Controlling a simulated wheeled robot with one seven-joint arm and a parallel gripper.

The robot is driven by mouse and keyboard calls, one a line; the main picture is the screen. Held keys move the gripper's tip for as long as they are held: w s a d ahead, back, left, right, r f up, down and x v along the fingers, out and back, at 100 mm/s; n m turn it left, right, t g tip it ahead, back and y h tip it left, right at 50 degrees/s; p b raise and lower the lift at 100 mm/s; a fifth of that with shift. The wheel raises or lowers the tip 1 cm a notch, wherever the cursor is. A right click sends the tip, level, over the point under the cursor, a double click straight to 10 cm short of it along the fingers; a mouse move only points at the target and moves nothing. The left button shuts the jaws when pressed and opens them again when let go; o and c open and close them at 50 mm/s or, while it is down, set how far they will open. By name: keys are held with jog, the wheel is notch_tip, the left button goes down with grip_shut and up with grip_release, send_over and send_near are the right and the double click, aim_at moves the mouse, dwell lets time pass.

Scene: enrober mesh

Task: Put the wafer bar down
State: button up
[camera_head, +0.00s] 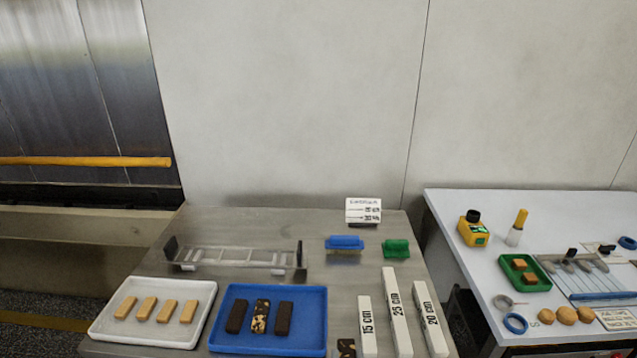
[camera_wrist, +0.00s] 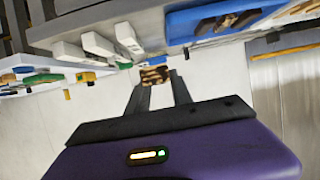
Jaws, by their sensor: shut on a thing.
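My gripper (camera_wrist: 158,80) is shut on a wafer bar (camera_wrist: 155,75) mottled in dark brown and tan, seen between the fingertips in the wrist view. In the head view a similar mottled piece (camera_head: 347,348) shows at the bottom edge, left of the label blocks; it looks like the held bar, but my gripper is out of that view. A blue tray (camera_head: 268,351) holds two dark bars and a mottled one (camera_head: 260,316) between them. A white tray (camera_head: 140,337) at its left holds several plain tan bars (camera_head: 167,311).
White blocks marked 15 cm (camera_head: 366,325), 25 cm (camera_head: 397,310) and 20 cm (camera_head: 430,317) stand right of the blue tray. Behind are a wire rack (camera_head: 235,257), a blue brush (camera_head: 345,242), a green block (camera_head: 396,249) and a sign (camera_head: 363,210). A white table (camera_head: 460,215) adjoins at right.

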jog(key=s+d+f, duration=0.2)
jog(key=d+f, duration=0.5)
jog(key=f, duration=0.2)
jog(key=s+d+f, duration=0.2)
jog(key=d+f, duration=0.6)
jog(key=f, duration=0.2)
jog(key=shift+d+f, duration=0.1)
